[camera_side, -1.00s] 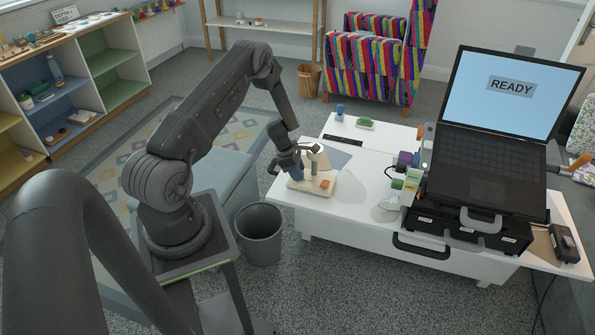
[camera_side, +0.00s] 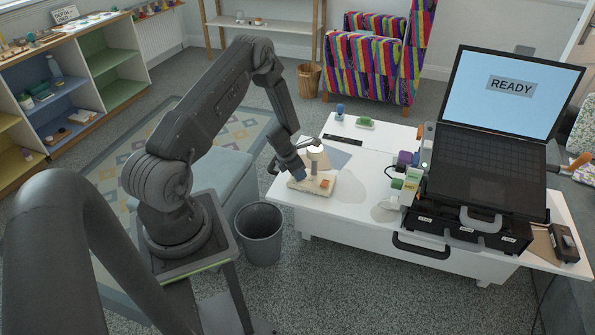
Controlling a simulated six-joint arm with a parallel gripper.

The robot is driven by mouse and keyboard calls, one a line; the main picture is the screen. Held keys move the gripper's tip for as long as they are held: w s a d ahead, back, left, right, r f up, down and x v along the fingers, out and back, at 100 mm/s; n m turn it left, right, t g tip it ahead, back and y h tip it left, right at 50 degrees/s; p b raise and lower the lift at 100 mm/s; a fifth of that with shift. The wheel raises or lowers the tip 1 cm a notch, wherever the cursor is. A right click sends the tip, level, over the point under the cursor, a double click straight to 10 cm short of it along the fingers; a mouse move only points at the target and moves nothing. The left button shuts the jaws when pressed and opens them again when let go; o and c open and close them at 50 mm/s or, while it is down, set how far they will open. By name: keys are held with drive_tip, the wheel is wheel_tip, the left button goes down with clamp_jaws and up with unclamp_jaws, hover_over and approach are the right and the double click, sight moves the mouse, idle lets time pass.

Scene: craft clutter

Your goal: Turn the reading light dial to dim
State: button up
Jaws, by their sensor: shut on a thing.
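The reading light is a small cream base board (camera_side: 330,190) on the white table, with a pale lamp post and head (camera_side: 315,153) and an orange block (camera_side: 325,183) on it. My gripper (camera_side: 299,177) points down over the board's left end, left of the lamp post. Its fingers are shut around a small blue part there, which seems to be the dial; they hide most of it. The dial's markings and pointer are too small to read in this view.
A large open laptop reading READY (camera_side: 490,185) stands on black cases at right. Small coloured blocks (camera_side: 405,160) sit left of it. A blue piece (camera_side: 340,111) and a green piece (camera_side: 366,123) stand behind. A grey bin (camera_side: 260,235) is on the floor in front.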

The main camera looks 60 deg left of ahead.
drive_tip(key=shift+n, duration=0.6)
drive_tip(key=shift+y, duration=0.3)
drive_tip(key=o, duration=0.9)
drive_tip(key=shift+o, duration=0.2)
drive_tip(key=v, duration=1.3)
drive_tip(key=shift+s+r, duration=0.2)
drive_tip(key=shift+r, duration=0.2)
